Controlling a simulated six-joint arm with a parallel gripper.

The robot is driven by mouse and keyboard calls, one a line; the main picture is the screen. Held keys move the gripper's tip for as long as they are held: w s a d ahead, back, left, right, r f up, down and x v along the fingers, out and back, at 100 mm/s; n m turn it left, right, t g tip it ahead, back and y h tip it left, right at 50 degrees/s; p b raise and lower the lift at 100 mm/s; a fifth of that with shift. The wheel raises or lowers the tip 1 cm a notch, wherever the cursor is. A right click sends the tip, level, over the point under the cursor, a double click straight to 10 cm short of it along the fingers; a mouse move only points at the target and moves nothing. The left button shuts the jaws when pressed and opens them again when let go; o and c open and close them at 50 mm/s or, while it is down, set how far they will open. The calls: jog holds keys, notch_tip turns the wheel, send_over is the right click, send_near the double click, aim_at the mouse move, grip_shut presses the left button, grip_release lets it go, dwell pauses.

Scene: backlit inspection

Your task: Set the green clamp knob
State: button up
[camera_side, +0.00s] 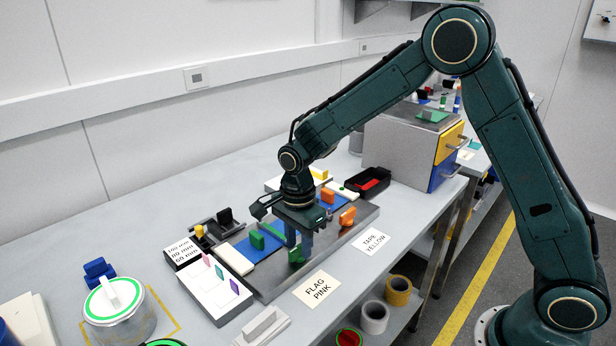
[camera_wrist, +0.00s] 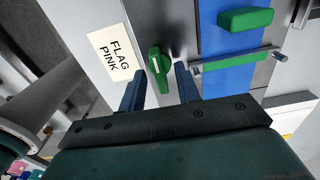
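The green clamp knob (camera_side: 295,256) stands on the metal plate, under my gripper (camera_side: 298,243) in the side view. In the wrist view the knob (camera_wrist: 157,63) has a raised grip with a pale line along it. My gripper (camera_wrist: 159,78) is open, with one blue-grey finger on each side of the knob. Gaps show between the knob and both fingers. I cannot tell how far the fingertips reach down beside it. A green-edged clamp bar (camera_wrist: 234,61) lies across the blue strip (camera_wrist: 226,42), right of the knob in the wrist view.
A green block (camera_side: 257,240) stands on the fixture near my gripper; orange pieces (camera_side: 347,216) are on its right. A white box with coloured tabs (camera_side: 216,293) is at the left. A "FLAG PINK" card (camera_side: 317,288) lies in front. Tape rolls (camera_side: 398,290) sit below the bench edge.

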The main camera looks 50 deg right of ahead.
aim_at(299, 246)
notch_tip(299, 246, up, 14)
dwell(0.8)
jog(key=s+d+r+n+t, duration=0.2)
jog(key=s+d+r+n, duration=0.3)
jog(key=s+r+n, duration=0.45)
jog(key=s+d+f+n+t, duration=0.1)
jog(key=s+n, duration=0.3)
jog(key=s, duration=0.4)
jog(key=s+d+f+n+t, duration=0.2)
jog(key=s+n, duration=0.2)
jog(key=s, duration=0.5)
jog(key=shift+d+n+t, duration=0.25)
jog(key=shift+n+t, duration=0.05)
jog(key=shift+n, duration=0.05)
jog(key=shift+w+f, duration=0.1)
